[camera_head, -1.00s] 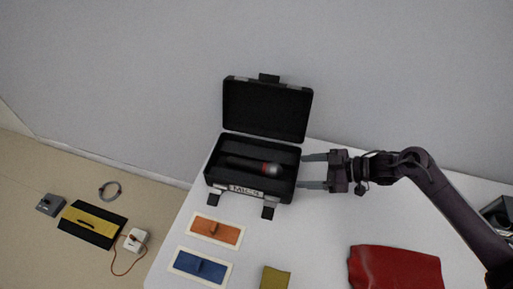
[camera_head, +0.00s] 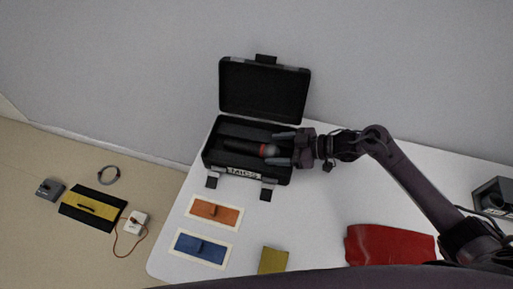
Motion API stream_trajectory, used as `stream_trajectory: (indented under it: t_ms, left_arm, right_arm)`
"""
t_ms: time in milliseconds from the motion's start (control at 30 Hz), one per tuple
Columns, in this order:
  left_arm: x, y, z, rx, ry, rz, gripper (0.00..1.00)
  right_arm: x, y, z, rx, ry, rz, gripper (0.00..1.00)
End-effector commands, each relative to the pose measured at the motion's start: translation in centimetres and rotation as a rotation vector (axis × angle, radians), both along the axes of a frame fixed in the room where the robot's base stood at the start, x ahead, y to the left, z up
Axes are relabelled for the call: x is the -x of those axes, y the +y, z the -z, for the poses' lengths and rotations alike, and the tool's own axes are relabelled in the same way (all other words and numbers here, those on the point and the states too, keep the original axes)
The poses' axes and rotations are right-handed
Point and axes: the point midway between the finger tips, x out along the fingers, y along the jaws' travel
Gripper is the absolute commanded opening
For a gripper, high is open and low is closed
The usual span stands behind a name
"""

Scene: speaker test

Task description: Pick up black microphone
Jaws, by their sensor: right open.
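The black microphone (camera_head: 243,146) lies in an open black case (camera_head: 222,159) on the white table. Its grey head with a red band points right, toward my right gripper. My right gripper (camera_head: 279,148) reaches in from the right over the case's right side. Its two fingers are open, one on the far side and one on the near side of the microphone's head. I cannot tell whether they touch it. The case lid (camera_head: 264,92) stands up at the back. My left gripper is not in view.
An orange pad (camera_head: 228,215) and a blue pad (camera_head: 213,252) lie in front of the case. A yellow-green cloth (camera_head: 272,261) and a red cloth (camera_head: 390,244) lie near the front. A dark box (camera_head: 493,195) stands far right. Several items lie on the floor at left.

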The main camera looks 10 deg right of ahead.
Motion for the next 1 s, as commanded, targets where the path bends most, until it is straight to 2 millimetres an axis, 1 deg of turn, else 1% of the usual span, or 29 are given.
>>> stream_trajectory:
  t_ms: [100,500,533,833,1000]
  left_arm:
    - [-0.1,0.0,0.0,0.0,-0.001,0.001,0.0]
    - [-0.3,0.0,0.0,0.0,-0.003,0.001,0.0]
    - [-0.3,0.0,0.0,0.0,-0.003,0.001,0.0]
    - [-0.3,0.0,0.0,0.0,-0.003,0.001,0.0]
    - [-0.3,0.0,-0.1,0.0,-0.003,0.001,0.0]
  right_arm:
    - [0.0,0.0,0.0,0.0,0.0,0.0,0.69]
    - [0.0,-0.1,0.0,0.0,0.0,0.0,0.17]
    - [0.0,0.0,-0.1,-0.002,-0.002,0.0,0.15]
    - [0.0,-0.1,-0.4,-0.001,-0.003,0.0,0.15]
    - [0.0,0.0,-1.9,-0.002,-0.005,-0.002,0.15]
